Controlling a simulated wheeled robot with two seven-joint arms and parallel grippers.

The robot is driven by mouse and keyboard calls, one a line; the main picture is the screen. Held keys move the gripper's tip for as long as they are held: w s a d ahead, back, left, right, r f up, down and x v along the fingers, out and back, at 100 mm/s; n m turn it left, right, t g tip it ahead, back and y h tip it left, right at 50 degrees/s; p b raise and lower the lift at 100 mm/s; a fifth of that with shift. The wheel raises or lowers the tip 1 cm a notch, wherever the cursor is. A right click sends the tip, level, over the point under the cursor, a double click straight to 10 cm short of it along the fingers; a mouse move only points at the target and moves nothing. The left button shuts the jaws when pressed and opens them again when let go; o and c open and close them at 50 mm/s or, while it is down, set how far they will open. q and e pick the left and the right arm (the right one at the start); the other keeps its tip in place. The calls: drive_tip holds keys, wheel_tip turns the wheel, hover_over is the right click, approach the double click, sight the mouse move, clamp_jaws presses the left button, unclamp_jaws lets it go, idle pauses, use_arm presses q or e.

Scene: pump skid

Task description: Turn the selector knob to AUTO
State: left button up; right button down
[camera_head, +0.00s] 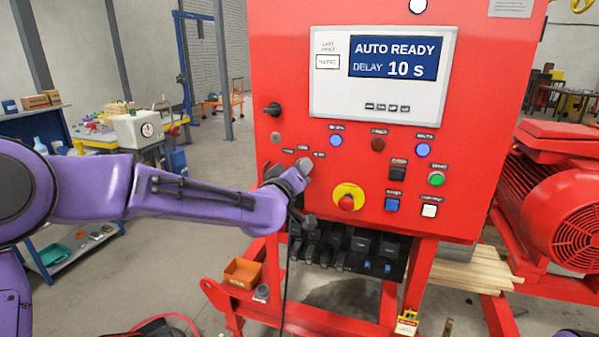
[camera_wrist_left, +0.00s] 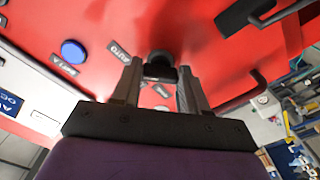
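The selector knob (camera_wrist_left: 160,62) is dark and sits on the red panel between the fingertips of my left gripper (camera_wrist_left: 160,75) in the left wrist view. One finger stands on each side of it; I cannot tell whether they press on it. The AUTO label (camera_wrist_left: 119,51) lies just left of the knob there. In the head view my left gripper (camera_head: 300,172) is up against the panel (camera_head: 470,90), below the small labels, and hides the knob. Which position the knob points to is unclear. My right gripper is out of view.
The display (camera_head: 395,58) reads AUTO READY, DELAY 10 s. A black rotary handle (camera_head: 271,109) sits up and left of the gripper. A red emergency stop button (camera_head: 346,202) on a yellow ring is close at right.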

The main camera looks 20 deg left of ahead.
use_arm(q)
drive_tip(key=o, duration=0.4)
drive_tip(key=shift+c, duration=0.2)
drive_tip(key=s+b, duration=0.1)
drive_tip(key=s, duration=0.9)
drive_tip(key=shift+s+a, duration=0.25)
drive_tip(key=shift+d, duration=0.1)
